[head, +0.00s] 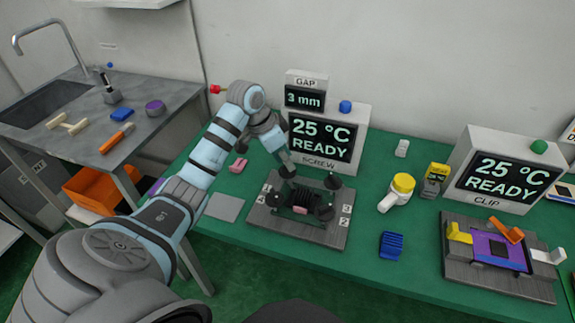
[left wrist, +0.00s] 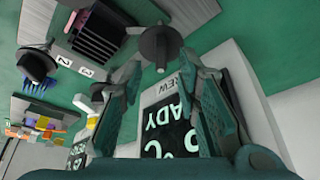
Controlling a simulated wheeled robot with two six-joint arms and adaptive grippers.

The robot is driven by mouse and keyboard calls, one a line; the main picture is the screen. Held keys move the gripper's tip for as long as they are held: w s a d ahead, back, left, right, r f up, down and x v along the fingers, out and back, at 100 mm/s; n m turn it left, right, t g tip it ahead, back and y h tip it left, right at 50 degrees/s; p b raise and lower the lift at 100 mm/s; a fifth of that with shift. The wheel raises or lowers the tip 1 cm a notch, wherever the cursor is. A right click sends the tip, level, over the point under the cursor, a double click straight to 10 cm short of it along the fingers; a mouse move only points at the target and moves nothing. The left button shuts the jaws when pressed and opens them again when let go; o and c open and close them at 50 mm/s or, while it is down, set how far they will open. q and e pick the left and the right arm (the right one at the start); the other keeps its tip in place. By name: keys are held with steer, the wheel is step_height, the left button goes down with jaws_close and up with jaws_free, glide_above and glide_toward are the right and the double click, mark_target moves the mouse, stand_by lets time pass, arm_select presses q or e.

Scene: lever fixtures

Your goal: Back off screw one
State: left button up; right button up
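The screw fixture (head: 258,216) is a dark board with a heatsink-like block (head: 300,199) and several black knob screws, among them one at back right (head: 333,181) and one at front right (head: 324,213). My left gripper (head: 284,158) is above the back-left knob (head: 287,171) and partly covers it. In the left wrist view, a black knob with a short stem (left wrist: 160,44) is at the fingertips of the open left gripper (left wrist: 163,68). I cannot tell whether the fingers touch it. Number labels at the board's edges are only partly readable. My right gripper is not in view.
The SCREW display (head: 320,138), reading 25 °C READY, stands close behind the fixture. A yellow-and-white object (head: 400,189) and a blue block (head: 391,245) lie to the right. The clip fixture (head: 500,284) is farther right. A grey pad (head: 224,207) lies left.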

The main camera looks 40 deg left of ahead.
arm_select(q)
steer(key=shift+x, duration=1.1)
steer(key=shift+s+a, duration=0.1)
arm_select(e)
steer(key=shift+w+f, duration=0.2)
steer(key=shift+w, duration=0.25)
arm_select(q)
steer(key=shift+c, duration=0.2)
jaws_close()
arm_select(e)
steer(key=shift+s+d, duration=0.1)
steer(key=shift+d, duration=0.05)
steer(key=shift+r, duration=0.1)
